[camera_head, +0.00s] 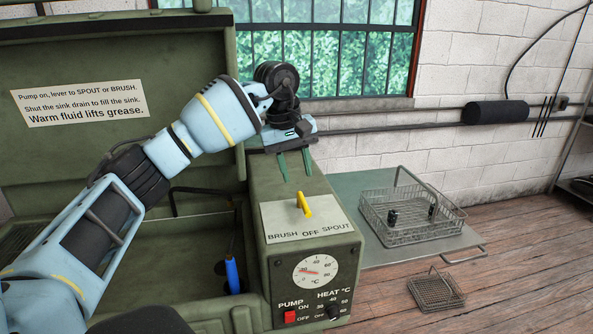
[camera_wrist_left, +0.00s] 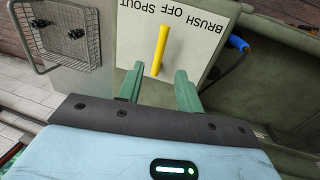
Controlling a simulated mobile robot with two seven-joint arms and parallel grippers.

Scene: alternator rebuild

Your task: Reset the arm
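My left gripper (camera_head: 295,163) reaches in from the left and hangs above the green control box of the washer. Its two green fingers are apart with nothing between them in the head view. The yellow lever (camera_head: 303,204) stands below and just in front of the fingertips, at the OFF mark of the BRUSH OFF SPOUT plate (camera_head: 325,217). In the left wrist view the lever (camera_wrist_left: 159,50) shows beyond the open fingertips (camera_wrist_left: 159,74), in line with the gap, apart from both. My right gripper is in neither view.
A wire basket (camera_head: 440,228) with small dark parts stands on the metal side shelf (camera_head: 365,185). A smaller wire basket (camera_head: 437,291) is lower right. The open lid (camera_head: 60,70) rises at left. A blue brush (camera_head: 232,276) hangs in the sink. The red pump switch (camera_head: 290,317) is in front.

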